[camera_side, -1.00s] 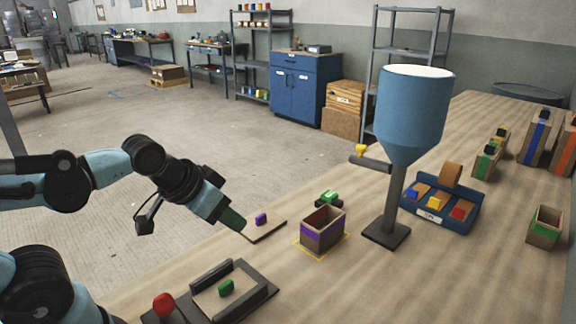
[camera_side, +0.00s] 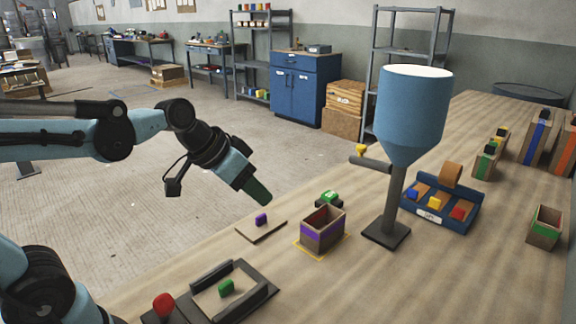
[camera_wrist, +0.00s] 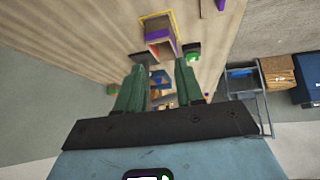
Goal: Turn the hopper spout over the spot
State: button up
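The hopper (camera_side: 410,115) is a blue drum with a cone bottom on a grey post (camera_side: 392,205) and dark base. Its dark spout (camera_side: 371,163) sticks out to the left, with a yellow knob (camera_side: 361,149) near its outer end. The spot is a yellow outlined square (camera_side: 304,251) on the bench; a wooden box with a purple band (camera_side: 319,240) stands on it. The spout end appears above and right of the box. My gripper (camera_side: 264,200) is in the air left of the spout, touching nothing. Its green fingers (camera_wrist: 161,64) are apart and empty in the wrist view.
A small board (camera_side: 262,233) with a purple block lies left of the box. A dark framed plate (camera_side: 258,300) with a green block and a red knob (camera_side: 163,304) are in front. A blue tray (camera_side: 450,222) with coloured blocks stands right of the post. More boxes line the right.

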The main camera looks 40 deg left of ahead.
jog(key=w+r+m+h, duration=0.3)
jog(key=w+r+h, duration=0.1)
jog(key=w, duration=0.9)
jog(key=m+t+h, duration=0.3)
jog(key=m, duration=0.1)
send_near(361, 146)
jog(key=x, duration=0.8)
jog(key=shift+w+d+f, duration=0.15)
jog(key=shift+w+d, duration=0.05)
grip_shut()
